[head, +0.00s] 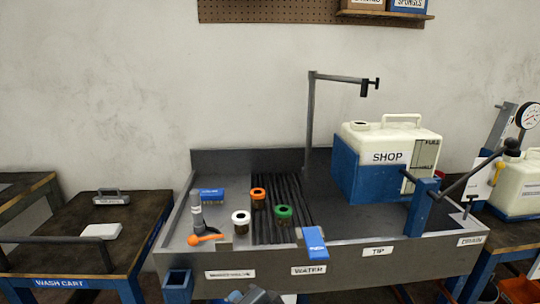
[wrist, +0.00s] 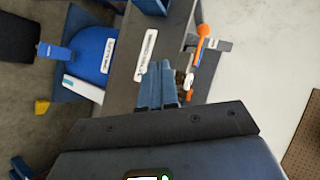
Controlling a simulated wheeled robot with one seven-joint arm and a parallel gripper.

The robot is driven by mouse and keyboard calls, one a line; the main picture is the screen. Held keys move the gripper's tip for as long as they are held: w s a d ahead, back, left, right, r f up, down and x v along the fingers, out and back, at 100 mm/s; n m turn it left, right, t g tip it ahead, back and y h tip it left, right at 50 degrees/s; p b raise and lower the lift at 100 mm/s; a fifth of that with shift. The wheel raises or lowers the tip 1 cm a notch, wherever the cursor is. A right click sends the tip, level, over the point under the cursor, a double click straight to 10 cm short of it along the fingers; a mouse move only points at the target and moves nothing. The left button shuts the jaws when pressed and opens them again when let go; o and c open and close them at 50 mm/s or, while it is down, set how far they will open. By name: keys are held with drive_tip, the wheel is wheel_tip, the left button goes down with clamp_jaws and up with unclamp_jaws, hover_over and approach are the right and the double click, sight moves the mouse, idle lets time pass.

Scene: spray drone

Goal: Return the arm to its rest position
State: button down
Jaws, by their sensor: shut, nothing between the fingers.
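My gripper (wrist: 158,84) shows in the wrist view as two blue-grey fingers, closed together with nothing between them. It is in front of the wash sink's labelled front wall (wrist: 145,58). In the head view, a small grey-blue part of my arm (head: 262,296) shows at the bottom edge, below the front of the sink (head: 340,284). Most of the arm is out of view.
A SHOP tank (head: 390,160) stands at right. A wash cart (head: 60,270) is at left.

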drive_tip(key=s+d+f+n+t+h, duration=0.1)
drive_tip(key=s+d+f+t+h, duration=0.15)
drive_tip(key=s+d, duration=0.85)
drive_tip(key=s+d+f+n+t+h, duration=0.15)
drive_tip(key=s+d+f, duration=0.25)
drive_tip(key=s+d, duration=0.65)
drive_tip(key=s+d+r+n+h, duration=0.2)
drive_tip(key=s+d+r, duration=0.1)
drive_tip(key=s+r, duration=0.4)
drive_tip(key=s+d+r+n+t+h, duration=0.1)
drive_tip(key=s+r, duration=0.6)
drive_tip(key=s, duration=0.7)
drive_tip(key=d+n+h, duration=0.1)
drive_tip(key=d+n, duration=0.1)
drive_tip(key=d, duration=0.1)
drive_tip(key=shift+s+r, duration=0.2)
drive_tip(key=shift+r, duration=0.05)
